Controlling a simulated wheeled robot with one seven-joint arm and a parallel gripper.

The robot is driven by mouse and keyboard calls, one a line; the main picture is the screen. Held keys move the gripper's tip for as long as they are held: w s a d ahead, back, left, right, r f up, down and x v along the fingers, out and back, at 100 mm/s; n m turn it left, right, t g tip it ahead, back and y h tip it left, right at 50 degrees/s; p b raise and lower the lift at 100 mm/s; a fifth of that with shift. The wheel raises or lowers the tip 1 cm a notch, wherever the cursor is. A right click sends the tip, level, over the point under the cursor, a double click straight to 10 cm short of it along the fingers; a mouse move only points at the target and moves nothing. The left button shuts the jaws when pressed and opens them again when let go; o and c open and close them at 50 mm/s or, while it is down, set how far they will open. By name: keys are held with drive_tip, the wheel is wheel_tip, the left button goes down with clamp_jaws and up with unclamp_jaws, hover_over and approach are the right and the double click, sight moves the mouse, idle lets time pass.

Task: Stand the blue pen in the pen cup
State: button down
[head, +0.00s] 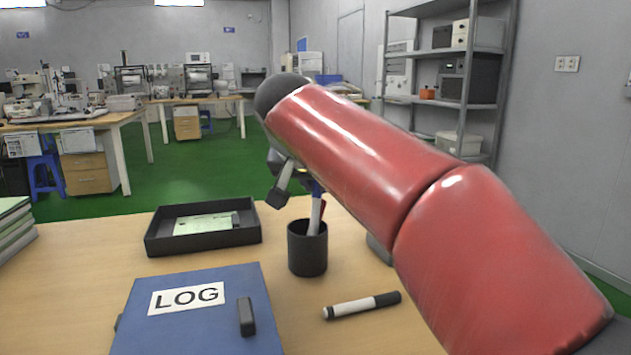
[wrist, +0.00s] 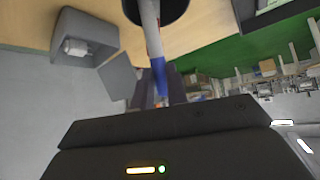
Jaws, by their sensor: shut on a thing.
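The dark pen cup (head: 307,254) stands upright on the desk; its mouth shows at the top of the wrist view (wrist: 172,12). The blue pen (head: 314,218) has a white body and a blue upper part. It is nearly upright, with its lower end within the cup's mouth; the wrist view also shows the pen (wrist: 153,40) running into the mouth. My gripper (head: 301,187) is above the cup, shut on the pen's blue upper end. In the wrist view my gripper (wrist: 160,98) is dark and its fingertips are hard to make out. The pen's tip is hidden inside the cup.
A black tray (head: 165,245) with a green-white slip is left of the cup. A blue LOG book (head: 215,325) with a dark block (head: 246,317) lies in front. A marker (head: 362,305) lies front right. A grey box (wrist: 75,22) with a white roll is nearby. Books (head: 12,233) are stacked far left.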

idle(0.3)
drive_tip(key=c, duration=1.3)
unclamp_jaws()
drive_tip(key=p+v, duration=0.1)
drive_tip(key=v, duration=0.6)
drive_tip(key=shift+s+r, duration=0.2)
drive_tip(key=shift+s, duration=0.15)
drive_tip(key=shift+a, duration=0.1)
